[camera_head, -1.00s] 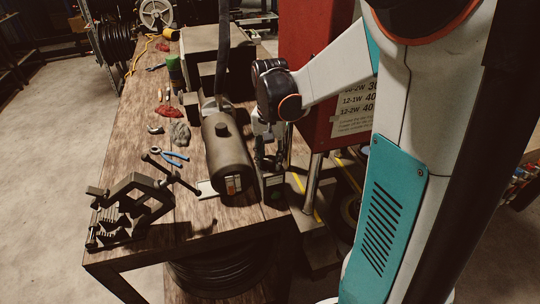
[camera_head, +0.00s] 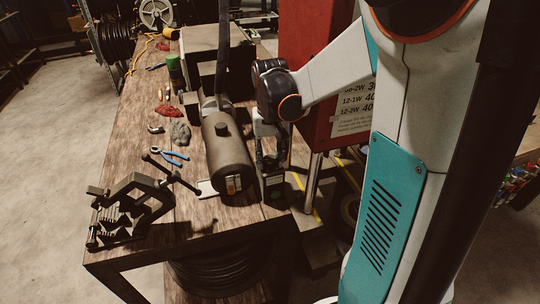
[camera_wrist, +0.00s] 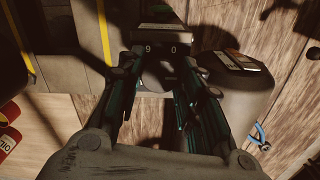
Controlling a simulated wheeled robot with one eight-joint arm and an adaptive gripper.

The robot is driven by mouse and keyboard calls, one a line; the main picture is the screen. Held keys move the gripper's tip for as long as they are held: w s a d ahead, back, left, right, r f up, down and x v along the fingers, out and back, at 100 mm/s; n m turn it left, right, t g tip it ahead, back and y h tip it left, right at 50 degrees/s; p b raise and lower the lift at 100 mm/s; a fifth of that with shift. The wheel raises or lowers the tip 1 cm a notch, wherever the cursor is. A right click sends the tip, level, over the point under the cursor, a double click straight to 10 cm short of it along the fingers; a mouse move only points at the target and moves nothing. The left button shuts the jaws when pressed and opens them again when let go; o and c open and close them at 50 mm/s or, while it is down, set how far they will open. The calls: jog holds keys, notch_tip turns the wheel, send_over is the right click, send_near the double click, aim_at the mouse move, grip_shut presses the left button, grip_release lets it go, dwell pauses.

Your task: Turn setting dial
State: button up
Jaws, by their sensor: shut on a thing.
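The setting dial (camera_wrist: 160,77) is a dark round knob in the wrist view, below a dark panel with pale digits "9" and "0" (camera_wrist: 160,50). My gripper (camera_wrist: 163,70) is shut on the dial, with one finger on each side of it. The fingers partly cover the dial. In the head view my gripper (camera_head: 272,165) points down at a small dark control box (camera_head: 275,190) on the table's right edge; the dial itself is hidden there.
A grey cylindrical motor (camera_head: 228,158) stands close to the left of my gripper. A red machine column (camera_head: 305,60) rises to the right. A dark vise (camera_head: 130,210), blue-handled pliers (camera_head: 176,155) and gloves lie on the wooden table (camera_head: 190,235).

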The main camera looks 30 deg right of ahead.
aim_at(270, 159)
jog(key=o, duration=1.1)
jog(key=shift+c, duration=0.2)
notch_tip(270, 159, up, 12)
